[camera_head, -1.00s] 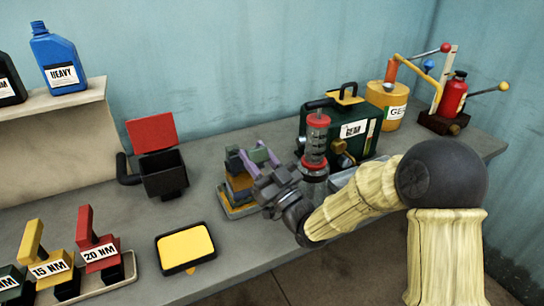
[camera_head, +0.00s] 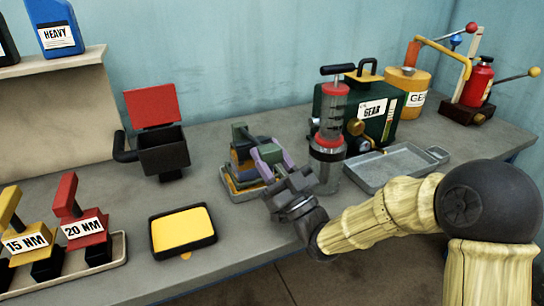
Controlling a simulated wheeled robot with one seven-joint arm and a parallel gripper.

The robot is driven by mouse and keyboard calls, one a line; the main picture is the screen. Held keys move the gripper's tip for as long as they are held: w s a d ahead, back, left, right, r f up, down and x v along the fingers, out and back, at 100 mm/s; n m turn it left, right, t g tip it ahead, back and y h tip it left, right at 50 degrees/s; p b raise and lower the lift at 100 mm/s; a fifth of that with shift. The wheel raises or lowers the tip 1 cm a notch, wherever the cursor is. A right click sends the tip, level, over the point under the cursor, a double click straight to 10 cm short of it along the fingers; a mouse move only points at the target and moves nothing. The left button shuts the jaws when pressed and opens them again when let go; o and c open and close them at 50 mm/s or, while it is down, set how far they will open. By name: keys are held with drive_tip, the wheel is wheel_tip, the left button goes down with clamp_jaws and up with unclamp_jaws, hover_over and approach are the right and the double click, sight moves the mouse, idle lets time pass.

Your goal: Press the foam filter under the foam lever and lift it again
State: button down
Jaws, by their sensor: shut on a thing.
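My gripper (camera_head: 268,160), with pale purple fingers, is at a small stack of coloured blocks. It is shut on a grey-green piece (camera_head: 241,134) at the top of the stack. Below it, orange and dark blocks (camera_head: 240,169) sit in a shallow metal tray (camera_head: 229,183). My fingers and wrist hide the right side of the stack. I cannot tell which part is the foam filter and which is the foam lever. A yellow pad (camera_head: 183,231) lies flat in a black frame to the left, apart from my gripper.
A clear cylinder with red bands (camera_head: 333,110) stands close to the right of my gripper. A black box with a raised red lid (camera_head: 152,107) is left. The bench between is clear.

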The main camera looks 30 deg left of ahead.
drive_tip(key=shift+f, duration=0.1)
drive_tip(key=c, duration=0.9)
unclamp_jaws()
drive_tip(key=shift+a, duration=0.1)
drive_tip(key=shift+c, duration=0.2)
wheel_tip(320, 180, up, 10)
drive_tip(key=shift+r+p, duration=0.1)
drive_tip(key=shift+p, duration=1.1)
